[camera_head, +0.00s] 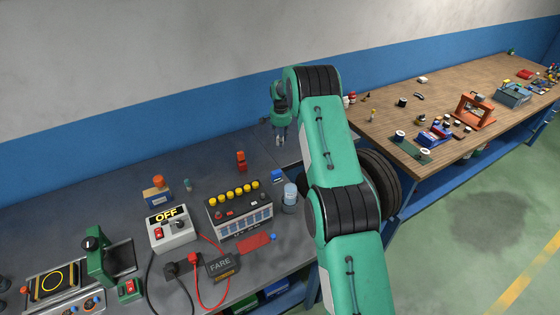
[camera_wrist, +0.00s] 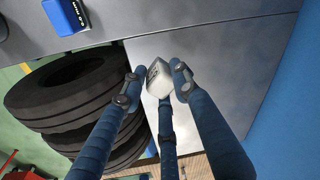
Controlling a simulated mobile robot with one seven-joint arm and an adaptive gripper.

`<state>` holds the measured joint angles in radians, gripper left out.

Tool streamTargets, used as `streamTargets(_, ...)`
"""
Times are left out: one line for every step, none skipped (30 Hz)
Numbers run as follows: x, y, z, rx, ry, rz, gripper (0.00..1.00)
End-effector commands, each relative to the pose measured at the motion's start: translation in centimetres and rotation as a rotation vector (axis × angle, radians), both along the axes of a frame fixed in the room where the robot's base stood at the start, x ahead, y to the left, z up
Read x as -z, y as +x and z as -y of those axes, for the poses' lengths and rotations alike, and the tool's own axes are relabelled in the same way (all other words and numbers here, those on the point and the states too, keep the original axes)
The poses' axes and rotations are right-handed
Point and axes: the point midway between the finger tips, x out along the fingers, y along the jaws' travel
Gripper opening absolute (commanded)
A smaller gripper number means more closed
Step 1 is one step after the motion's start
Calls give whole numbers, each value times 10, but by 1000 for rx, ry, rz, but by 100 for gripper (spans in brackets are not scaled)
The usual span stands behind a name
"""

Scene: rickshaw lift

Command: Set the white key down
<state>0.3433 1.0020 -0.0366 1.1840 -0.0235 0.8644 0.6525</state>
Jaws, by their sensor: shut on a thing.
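The white key (camera_wrist: 160,80) is a small pale block with dark marking on one face. It sits between the fingertips of my gripper (camera_wrist: 157,83) in the wrist view, and the gripper is shut on it. In the head view my gripper (camera_head: 280,137) points down over the far right end of the dark grey workbench (camera_head: 200,190), near the blue wall. The key is too small to make out clearly there. Grey bench surface shows beyond the fingers in the wrist view; I cannot tell whether the key touches it.
A battery-like box (camera_head: 240,210) with yellow caps, a grey OFF switch box (camera_head: 171,230), a red block (camera_head: 241,161) and a clear jar (camera_head: 290,195) stand on the bench. Black tires (camera_wrist: 75,100) stand beside it. Bare bench surrounds my gripper.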

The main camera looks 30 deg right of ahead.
Motion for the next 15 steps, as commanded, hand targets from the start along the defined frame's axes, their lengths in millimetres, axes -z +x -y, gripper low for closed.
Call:
streamTargets(0, 0, 0, 0, 0, 0, 0)
streamTargets(0, 0, 0, 0, 0, 0, 0)
streamTargets(0, 0, 0, 0, 0, 0, 0)
streamTargets(0, 0, 0, 0, -1, 1, 0)
streamTargets(0, 0, 0, 0, -1, 1, 0)
streamTargets(0, 0, 0, 0, -1, 1, 0)
streamTargets(0, 0, 0, 0, -1, 1, 0)
streamTargets(0, 0, 0, 0, -1, 1, 0)
streamTargets(0, 0, 0, 0, 0, 0, 0)
streamTargets(1, 0, 0, 0, 0, 0, 0)
streamTargets(3, 0, 0, 0, 0, 0, 0)
streamTargets(5, 0, 0, 0, 0, 0, 0)
streamTargets(7, 0, 0, 0, 0, 0, 0)
streamTargets(10, 0, 0, 0, 0, 0, 0)
streamTargets(14, 0, 0, 0, 0, 0, 0)
